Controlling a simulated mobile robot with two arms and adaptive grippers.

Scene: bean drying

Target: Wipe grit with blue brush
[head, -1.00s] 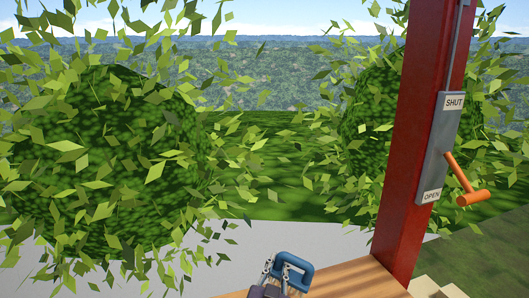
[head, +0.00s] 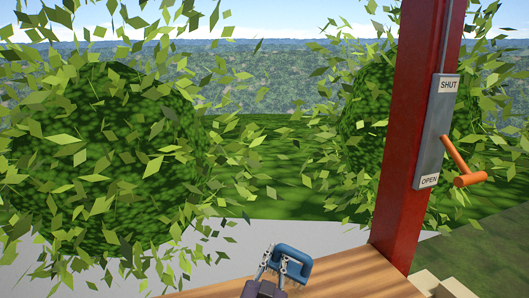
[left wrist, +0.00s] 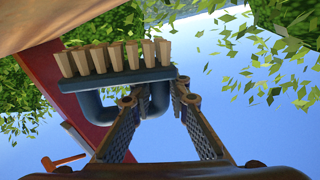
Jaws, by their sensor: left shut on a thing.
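The blue brush (head: 293,251) is at the bottom centre of the head view, over the wooden surface (head: 350,274). My left gripper (head: 281,263) is shut on its looped blue handle. In the left wrist view the brush (left wrist: 118,80) shows a flat blue back with a row of pale tan bristle tufts, and the fingers of my left gripper (left wrist: 155,97) are at the handle. Whether the bristles touch the wood cannot be told. I can make out no grit. My right gripper is not in view.
A red post (head: 412,140) stands at the right, with a grey plate (head: 436,135) marked SHUT and OPEN and an orange lever (head: 458,162) between the marks. Leafy bushes (head: 110,150) stand beyond the wooden surface. Pale steps (head: 447,290) show at the lower right.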

